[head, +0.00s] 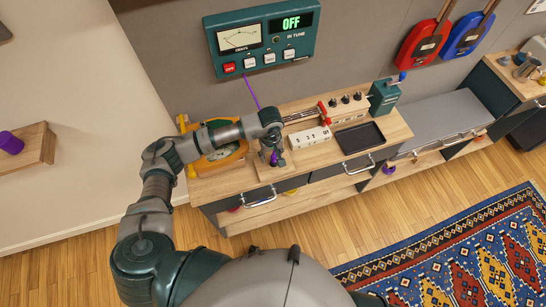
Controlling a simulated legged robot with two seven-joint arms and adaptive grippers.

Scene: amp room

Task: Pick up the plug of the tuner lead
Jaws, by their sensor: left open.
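The tuner (262,40) is a green wall box with a dial, a lit OFF display and a row of buttons. Its purple lead (251,92) hangs down and passes behind my left wrist. A small purple piece, seemingly the plug (274,158), shows at the fingers of my left gripper (275,160), low over the wooden bench top. The gripper points down and is open. The fingers partly hide the purple piece, and I cannot tell whether they touch it. My right gripper is out of view.
A patterned rug (450,260) covers the floor at right.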

